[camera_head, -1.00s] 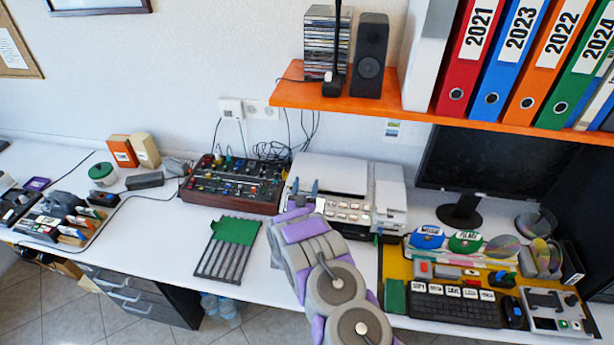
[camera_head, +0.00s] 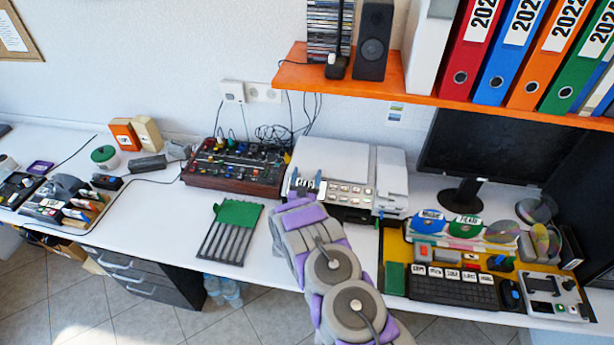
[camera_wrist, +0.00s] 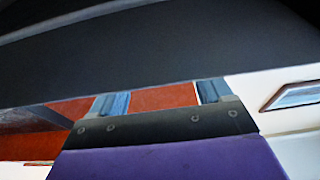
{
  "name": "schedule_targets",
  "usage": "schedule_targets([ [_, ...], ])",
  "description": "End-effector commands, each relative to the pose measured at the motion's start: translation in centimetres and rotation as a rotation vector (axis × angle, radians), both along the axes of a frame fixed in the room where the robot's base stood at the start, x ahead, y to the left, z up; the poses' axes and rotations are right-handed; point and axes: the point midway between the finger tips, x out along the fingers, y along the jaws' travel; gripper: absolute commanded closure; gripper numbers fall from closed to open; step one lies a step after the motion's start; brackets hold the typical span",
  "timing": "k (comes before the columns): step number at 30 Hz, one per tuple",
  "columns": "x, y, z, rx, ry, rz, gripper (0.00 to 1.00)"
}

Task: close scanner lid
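The pale grey scanner (camera_head: 390,185) stands on the white desk against the wall, right of centre in the head view. Its lid (camera_head: 335,157) is the broad light panel on top; its exact angle is hard to tell. My gripper (camera_head: 305,184) is at the scanner's front left, just below the lid's front edge. Its two blue-grey fingers stand apart with nothing held between them. In the wrist view the gripper (camera_wrist: 163,98) is also open, with a reddish surface beyond the fingers and a large dark surface above. I cannot tell whether a finger touches the lid.
A red-brown mixer (camera_head: 235,168) with cables stands left of the scanner. An orange shelf (camera_head: 430,90) with binders and a speaker overhangs it. A monitor (camera_head: 480,150) and a keyboard (camera_head: 452,290) are to the right. A green-topped rack (camera_head: 232,225) lies in front.

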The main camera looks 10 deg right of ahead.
Motion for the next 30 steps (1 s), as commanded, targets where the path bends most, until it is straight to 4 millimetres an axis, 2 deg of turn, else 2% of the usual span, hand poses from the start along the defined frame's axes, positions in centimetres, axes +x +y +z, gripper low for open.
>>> schedule_targets([
  [11, -0.6, 0.1, -0.1, 0.001, 0.001, -0.001, 0.19],
  [14, -1.8, 0.6, -0.5, 0.001, 0.004, 0.001, 0.19],
  [24, -7.9, 2.9, -2.4, -0.004, 0.002, 0.002, 0.19],
  [30, -10.2, 3.6, -3.1, -0.001, 0.003, -0.001, 0.19],
])
